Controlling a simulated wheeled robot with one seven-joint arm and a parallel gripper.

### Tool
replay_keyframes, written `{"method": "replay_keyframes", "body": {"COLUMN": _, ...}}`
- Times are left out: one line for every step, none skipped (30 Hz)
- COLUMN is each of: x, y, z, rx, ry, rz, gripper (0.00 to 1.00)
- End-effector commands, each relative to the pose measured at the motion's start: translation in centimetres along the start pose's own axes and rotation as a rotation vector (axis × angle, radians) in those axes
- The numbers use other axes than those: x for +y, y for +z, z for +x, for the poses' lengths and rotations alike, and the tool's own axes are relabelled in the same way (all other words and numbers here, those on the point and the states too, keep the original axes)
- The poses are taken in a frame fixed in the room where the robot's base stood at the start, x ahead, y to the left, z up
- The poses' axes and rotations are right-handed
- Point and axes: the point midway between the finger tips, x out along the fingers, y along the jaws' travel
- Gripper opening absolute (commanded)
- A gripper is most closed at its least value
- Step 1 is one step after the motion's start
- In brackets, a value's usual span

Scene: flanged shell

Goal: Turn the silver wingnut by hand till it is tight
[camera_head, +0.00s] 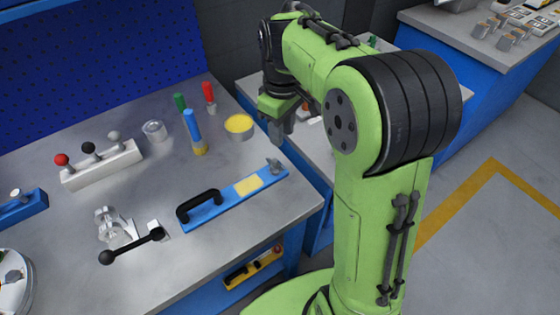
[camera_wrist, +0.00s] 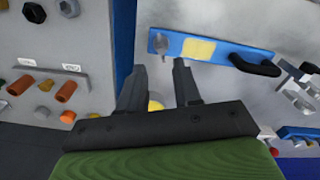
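The silver wingnut (camera_head: 275,165) sits at the right end of a blue bar (camera_head: 221,199) on the grey bench. The bar also has a yellow label and a black handle (camera_head: 198,204). In the wrist view the wingnut (camera_wrist: 161,43) is at the left end of the blue bar (camera_wrist: 226,53), beyond my fingertips. My gripper (camera_wrist: 158,66) is open and empty, its two dark fingers apart. In the head view my gripper (camera_head: 280,130) hangs above and behind the wingnut, not touching it. Whether the wingnut is tight cannot be seen.
A yellow-topped round tin (camera_head: 239,126) stands close to my gripper, with blue, green and red-handled tools left of it. A lever block (camera_head: 102,165) and a black-knobbed clamp (camera_head: 132,245) stand further left. A second bench (camera_wrist: 52,60) holds bolts and nuts.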

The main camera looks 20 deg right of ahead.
Motion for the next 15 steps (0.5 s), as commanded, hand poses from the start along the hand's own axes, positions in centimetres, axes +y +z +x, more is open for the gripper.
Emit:
{"method": "replay_keyframes", "body": {"x": -0.1, "y": 0.1, "z": 2.0, "rx": -0.003, "ry": -0.003, "rz": 0.000, "gripper": 0.33}}
{"method": "replay_keyframes", "body": {"x": -0.1, "y": 0.1, "z": 2.8, "rx": -0.004, "ry": -0.003, "rz": -0.001, "gripper": 0.33}}
{"method": "replay_keyframes", "body": {"x": -0.1, "y": 0.0, "z": 3.8, "rx": -0.003, "ry": -0.003, "rz": -0.001, "gripper": 0.33}}
{"method": "replay_keyframes", "body": {"x": -0.1, "y": 0.1, "z": 4.6, "rx": -0.003, "ry": -0.003, "rz": 0.000, "gripper": 0.33}}
{"method": "replay_keyframes", "body": {"x": -0.1, "y": 0.1, "z": 5.3, "rx": -0.004, "ry": -0.003, "rz": 0.000, "gripper": 0.33}}
{"method": "replay_keyframes", "body": {"x": 0.0, "y": 0.1, "z": 6.4, "rx": -0.003, "ry": -0.003, "rz": 0.000, "gripper": 0.33}}
{"method": "replay_keyframes", "body": {"x": -0.1, "y": 0.1, "z": 7.1, "rx": -0.004, "ry": -0.003, "rz": 0.000, "gripper": 0.33}}
{"method": "replay_keyframes", "body": {"x": 0.0, "y": 0.1, "z": 7.8, "rx": -0.003, "ry": -0.003, "rz": 0.000, "gripper": 0.33}}
{"method": "replay_keyframes", "body": {"x": -0.1, "y": 0.1, "z": 8.7, "rx": -0.003, "ry": -0.003, "rz": 0.000, "gripper": 0.33}}
{"method": "replay_keyframes", "body": {"x": -0.1, "y": 0.1, "z": 9.3, "rx": -0.002, "ry": -0.002, "rz": 0.000, "gripper": 0.33}}
{"method": "replay_keyframes", "body": {"x": -0.1, "y": 0.1, "z": 9.8, "rx": -0.003, "ry": -0.002, "rz": 0.000, "gripper": 0.33}}
{"method": "replay_keyframes", "body": {"x": 0.0, "y": 0.0, "z": 10.5, "rx": -0.002, "ry": -0.002, "rz": 0.000, "gripper": 0.33}}
{"method": "replay_keyframes", "body": {"x": -0.1, "y": 0.0, "z": 10.9, "rx": -0.002, "ry": -0.002, "rz": 0.000, "gripper": 0.33}}
{"method": "replay_keyframes", "body": {"x": -0.1, "y": 0.0, "z": 11.2, "rx": -0.002, "ry": -0.002, "rz": 0.000, "gripper": 0.33}}
{"method": "replay_keyframes", "body": {"x": -0.1, "y": 0.0, "z": 11.5, "rx": -0.001, "ry": -0.001, "rz": 0.000, "gripper": 0.33}}
